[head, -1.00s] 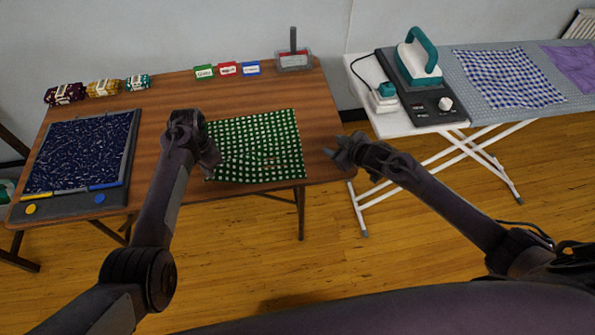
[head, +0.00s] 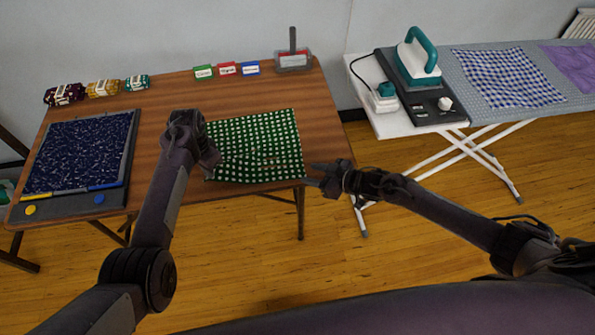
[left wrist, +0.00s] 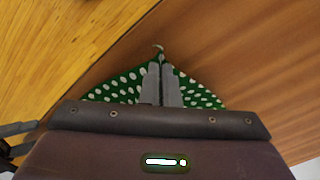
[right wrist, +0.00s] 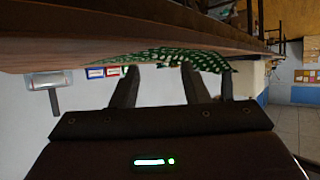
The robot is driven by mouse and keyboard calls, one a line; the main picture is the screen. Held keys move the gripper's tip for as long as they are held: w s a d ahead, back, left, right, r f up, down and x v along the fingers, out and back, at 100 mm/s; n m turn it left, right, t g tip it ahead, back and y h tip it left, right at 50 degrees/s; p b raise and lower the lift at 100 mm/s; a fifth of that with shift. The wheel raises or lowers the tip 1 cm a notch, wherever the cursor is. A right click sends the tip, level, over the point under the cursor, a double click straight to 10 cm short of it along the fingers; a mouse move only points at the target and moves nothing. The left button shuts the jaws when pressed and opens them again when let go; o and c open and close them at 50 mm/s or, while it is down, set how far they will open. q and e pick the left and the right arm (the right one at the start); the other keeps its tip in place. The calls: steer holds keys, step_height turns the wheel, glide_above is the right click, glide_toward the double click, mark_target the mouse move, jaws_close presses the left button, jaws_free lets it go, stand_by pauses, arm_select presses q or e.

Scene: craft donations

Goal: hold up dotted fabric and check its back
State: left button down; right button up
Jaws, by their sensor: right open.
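The green fabric with white dots (head: 258,145) lies on the wooden table near its front edge, slightly rumpled. My left gripper (head: 214,168) is at its front left corner. In the left wrist view its fingers (left wrist: 161,82) are close together, shut on the fabric's corner, with dotted cloth (left wrist: 198,94) on both sides. My right gripper (head: 314,174) is open and empty, just off the fabric's front right corner at the table's edge. In the right wrist view the fabric (right wrist: 205,60) shows beyond the spread fingers (right wrist: 162,78). The fabric's underside is hidden in the head view.
A dark blue patterned cloth lies on a grey board (head: 75,205) at the table's left. Folded bundles (head: 103,88), small coloured cards (head: 227,69) and a grey handled tool (head: 293,62) stand along the back. An ironing board (head: 430,128) with an iron (head: 419,57) stands right.

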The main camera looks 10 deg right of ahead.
mark_target(296, 172)
steer(key=shift+x, duration=1.6)
steer(key=shift+w+f, duration=0.1)
steer(key=shift+a, duration=0.15)
steer(key=shift+f, duration=0.3)
jaws_close()
steer(key=shift+w+r, duration=0.1)
steer(key=shift+r, duration=2.6)
